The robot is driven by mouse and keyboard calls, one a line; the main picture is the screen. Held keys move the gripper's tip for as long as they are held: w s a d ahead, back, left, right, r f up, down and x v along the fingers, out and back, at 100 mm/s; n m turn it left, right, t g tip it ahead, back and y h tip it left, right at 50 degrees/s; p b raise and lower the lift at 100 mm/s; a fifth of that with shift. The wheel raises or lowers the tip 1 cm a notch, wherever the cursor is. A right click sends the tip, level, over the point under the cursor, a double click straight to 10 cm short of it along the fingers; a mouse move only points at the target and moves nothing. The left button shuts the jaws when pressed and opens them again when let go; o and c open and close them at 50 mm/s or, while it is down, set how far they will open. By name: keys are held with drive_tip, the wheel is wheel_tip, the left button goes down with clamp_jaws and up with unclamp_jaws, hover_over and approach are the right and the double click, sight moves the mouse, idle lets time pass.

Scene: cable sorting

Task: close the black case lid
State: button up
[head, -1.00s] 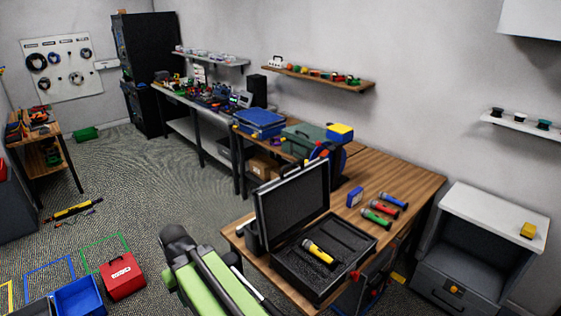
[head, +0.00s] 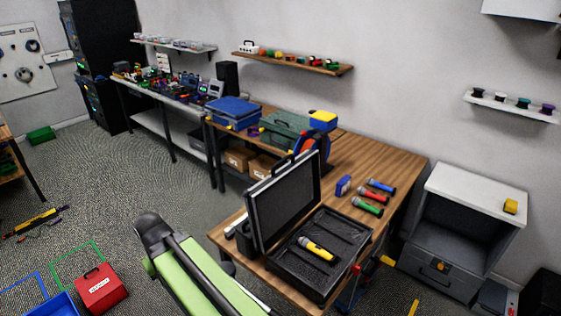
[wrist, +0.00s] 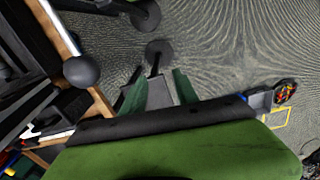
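The black case (head: 290,268) lies open on the wooden table, its foam tray facing up. Its lid (head: 285,200) stands raised, tilted a little back, along the case's left and rear side, with a handle on its top edge. A yellow microphone (head: 316,248) lies in one slot of the foam; other slots look empty. My green arm reaches up from the bottom of the head view, left of the table, with its dark end apart from the lid. The gripper's fingers are not clear there.
A green case (head: 285,130) and a blue case (head: 235,112) stand farther back. A red box (head: 101,289) sits on the floor at left. Open floor lies left of the table.

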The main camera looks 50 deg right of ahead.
drive_tip(key=w+d+r+m+h+p, duration=0.1)
drive_tip(key=w+d+r+m+h, duration=0.1)
drive_tip(key=d, duration=0.4)
drive_tip(key=w+d+r+m+h, duration=0.1)
drive_tip(key=w+d+h, duration=0.15)
drive_tip(key=d, duration=0.45)
drive_tip(key=m+g+h+p, duration=0.2)
drive_tip(key=m+g+h, duration=0.1)
drive_tip(key=m+h, duration=0.6)
approach(282, 161)
drive_tip(key=shift+n+h, duration=0.35)
drive_tip(key=shift+n, duration=0.25)
drive_tip(key=b+x, duration=0.1)
drive_tip(key=x, duration=0.2)
drive_tip(key=b+x, duration=0.2)
drive_tip(key=x, duration=0.2)
drive_tip(key=b+x, duration=0.1)
drive_tip(key=x, duration=0.2)
drive_tip(key=shift+w+d+f, duration=0.3)
drive_tip(key=shift+d+f, duration=0.05)
drive_tip(key=shift+f, duration=0.2)
drive_tip(key=shift+c, duration=0.5)
clamp_jaws()
